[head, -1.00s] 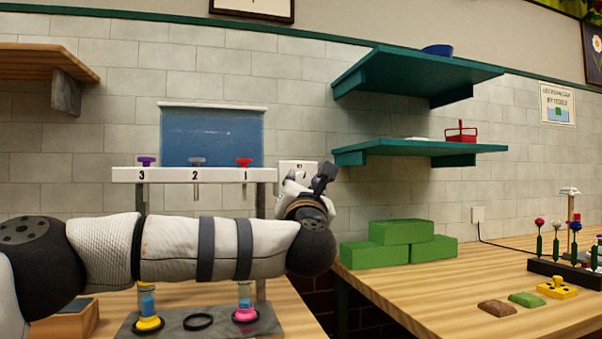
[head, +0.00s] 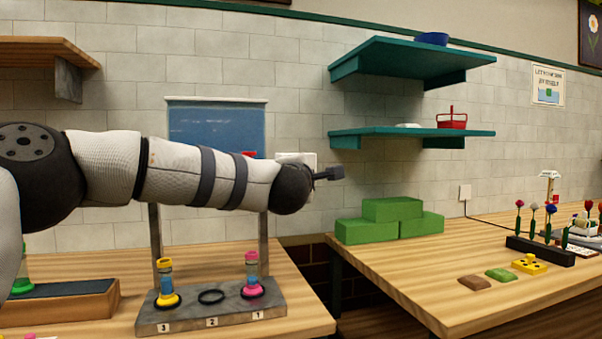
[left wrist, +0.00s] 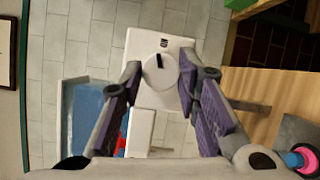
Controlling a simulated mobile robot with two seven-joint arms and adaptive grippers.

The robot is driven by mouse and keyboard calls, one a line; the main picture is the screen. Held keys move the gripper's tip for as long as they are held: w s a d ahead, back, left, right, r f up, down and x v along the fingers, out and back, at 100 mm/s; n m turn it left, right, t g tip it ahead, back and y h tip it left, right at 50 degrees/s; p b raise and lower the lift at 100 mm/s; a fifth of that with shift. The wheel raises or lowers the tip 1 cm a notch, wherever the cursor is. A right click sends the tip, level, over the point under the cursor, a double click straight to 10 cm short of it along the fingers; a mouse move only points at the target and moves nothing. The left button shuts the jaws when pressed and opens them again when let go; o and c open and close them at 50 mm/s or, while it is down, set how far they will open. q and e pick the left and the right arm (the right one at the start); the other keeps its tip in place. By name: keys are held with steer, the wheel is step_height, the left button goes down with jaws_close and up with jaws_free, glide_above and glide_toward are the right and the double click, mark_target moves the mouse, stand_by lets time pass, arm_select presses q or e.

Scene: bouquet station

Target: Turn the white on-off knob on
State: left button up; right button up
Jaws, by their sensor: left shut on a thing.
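The white knob (left wrist: 160,72) is a round dial with a short black mark, on a white wall plate (left wrist: 158,40) in the left wrist view. The mark runs nearly up and down there. The plate also shows on the tiled wall in the head view (head: 308,158), partly behind my left arm. My left gripper (left wrist: 164,80) has a finger on each side of the knob and is shut on it. In the head view my arm hides most of the gripper; only a dark finger part (head: 330,173) sticks out right of the wrist. My right gripper is not in view.
Below my arm stands a grey stand (head: 225,317) with yellow and pink tubes. Green blocks (head: 392,209) sit on the right bench (head: 430,262). Teal shelves (head: 410,133) hang to the right. A blue panel (head: 217,125) is on the wall.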

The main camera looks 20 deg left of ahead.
arm_select(q)
steer(key=shift+r+m+g, duration=0.25)
steer(key=shift+m+g, duration=0.55)
steer(key=shift+m, duration=0.8)
steer(key=o, duration=1.2)
steer(key=shift+f, duration=0.1)
steer(key=shift+c, duration=0.2)
steer(key=shift+s, duration=0.1)
steer(key=v, duration=1.2)
steer(key=shift+d, duration=0.1)
